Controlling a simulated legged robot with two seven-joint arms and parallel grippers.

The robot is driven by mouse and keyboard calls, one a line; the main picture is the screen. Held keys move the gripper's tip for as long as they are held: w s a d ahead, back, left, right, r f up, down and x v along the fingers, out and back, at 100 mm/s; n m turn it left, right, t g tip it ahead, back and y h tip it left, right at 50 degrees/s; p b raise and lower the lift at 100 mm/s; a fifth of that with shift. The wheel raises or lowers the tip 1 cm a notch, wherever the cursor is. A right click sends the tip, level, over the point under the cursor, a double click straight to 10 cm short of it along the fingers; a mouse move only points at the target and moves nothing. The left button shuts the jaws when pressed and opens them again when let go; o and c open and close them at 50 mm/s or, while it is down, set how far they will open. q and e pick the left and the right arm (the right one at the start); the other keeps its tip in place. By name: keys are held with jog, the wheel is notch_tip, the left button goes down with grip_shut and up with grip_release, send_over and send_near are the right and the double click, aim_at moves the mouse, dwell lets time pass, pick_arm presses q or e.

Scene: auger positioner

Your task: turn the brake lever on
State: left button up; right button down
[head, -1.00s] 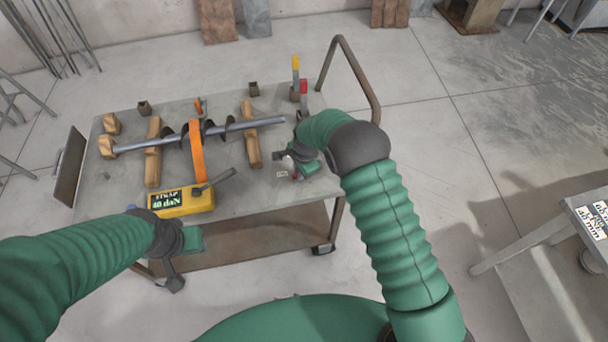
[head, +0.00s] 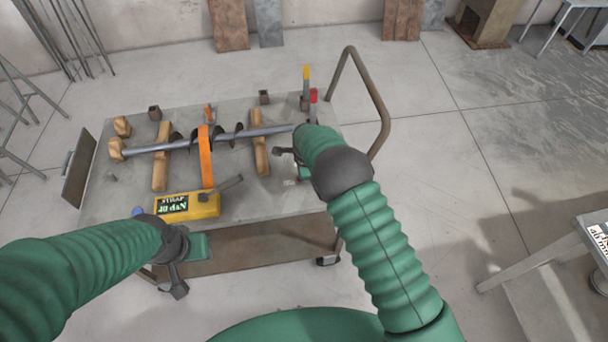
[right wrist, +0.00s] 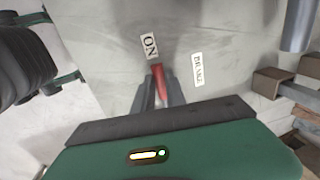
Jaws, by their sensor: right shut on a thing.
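The brake lever is a small red handle (right wrist: 159,78) in the right wrist view, beside an ON label (right wrist: 150,46) and a BRAKE label (right wrist: 197,69) on a grey surface. My right gripper (right wrist: 158,92) is shut on this handle, with its grey fingers on either side. The handle points toward the ON label. In the head view my right forearm and wrist hide the handle and the fingertips. My left gripper (head: 177,289) hangs at the cart's near left edge, apart from the lever. Its fingers are too small to tell open from shut.
The cart top (head: 225,112) carries an auger shaft (head: 265,131) on wooden blocks, with an orange strap (head: 206,160) over it. A yellow strap box (head: 188,206) lies near the front edge. Yellow (head: 306,74) and red (head: 313,96) upright handles stand at the back right, near a cart rail (head: 369,85).

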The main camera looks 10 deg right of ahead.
jog(key=shift+w+a, duration=0.1)
jog(key=shift+w, duration=0.05)
jog(key=c, duration=1.4)
grip_release()
jog(key=shift+o, duration=0.2)
jog(key=s+r, duration=0.3)
jog(key=r, duration=1.3)
jog(key=shift+s+r, duration=0.15)
jog(key=shift+r, duration=0.05)
